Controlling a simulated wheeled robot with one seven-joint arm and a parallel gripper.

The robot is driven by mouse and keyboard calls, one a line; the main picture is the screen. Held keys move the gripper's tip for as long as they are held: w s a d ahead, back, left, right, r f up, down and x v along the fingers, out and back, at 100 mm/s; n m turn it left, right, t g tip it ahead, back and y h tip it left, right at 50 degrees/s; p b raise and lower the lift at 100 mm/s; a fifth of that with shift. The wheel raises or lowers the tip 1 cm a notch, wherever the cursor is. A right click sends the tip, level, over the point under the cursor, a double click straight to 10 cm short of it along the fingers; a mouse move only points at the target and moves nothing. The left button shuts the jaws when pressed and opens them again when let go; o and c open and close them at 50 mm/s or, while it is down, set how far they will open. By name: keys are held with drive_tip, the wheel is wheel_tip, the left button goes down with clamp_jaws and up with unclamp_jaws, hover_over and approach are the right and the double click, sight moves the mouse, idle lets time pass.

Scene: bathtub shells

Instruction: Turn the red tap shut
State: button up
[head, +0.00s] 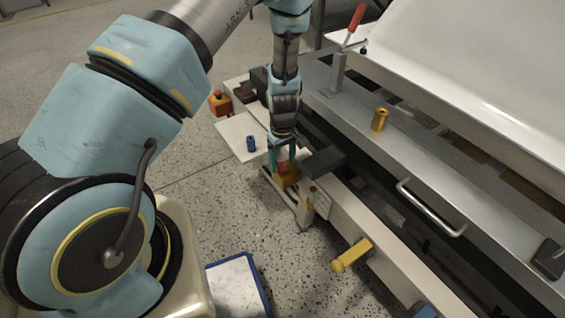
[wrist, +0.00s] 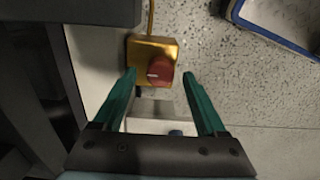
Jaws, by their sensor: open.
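The red tap (wrist: 160,71) is a round red knob with a pale mark on a brass-coloured square body (wrist: 138,50). In the wrist view it sits just ahead of my fingertips, between their lines. In the head view the red tap (head: 283,167) shows partly, low on the side of the bench frame, with my fingers in front of it. My gripper (wrist: 160,75) is open, with one green finger to each side of the knob. I cannot tell whether the fingers touch it. In the head view my gripper (head: 283,160) points down at the tap.
A dark block (head: 323,161) juts out right of my gripper. A yellow handle (head: 352,255) sticks out from the frame lower right. A blue cylinder (head: 251,143) stands on a pale shelf (head: 232,130) to the left. A blue-edged tray (head: 236,285) lies on the floor.

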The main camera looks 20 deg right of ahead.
sight(282, 165)
wheel_tip(282, 165, up, 10)
drive_tip(key=p, duration=0.1)
drive_tip(key=shift+f, duration=0.2)
idle(0.3)
drive_tip(key=w+a+r+m+h, duration=0.1)
drive_tip(key=w+a+r, duration=0.2)
drive_tip(key=a+r, duration=1.15)
drive_tip(key=s+a+r+m+t, duration=0.1)
drive_tip(key=s+a+r, duration=0.25)
drive_tip(key=a, duration=0.45)
drive_tip(key=s+a+r+m+t, duration=0.1)
drive_tip(key=s+a+r, duration=0.25)
drive_tip(key=a, duration=0.45)
wheel_tip(282, 165, up, 19)
drive_tip(key=p, duration=1.8)
drive_tip(key=shift+w+r+m+y+p, duration=0.2)
drive_tip(key=shift+m+y+p, duration=0.1)
drive_tip(key=shift+y, duration=0.1)
drive_tip(key=shift+f, duration=0.1)
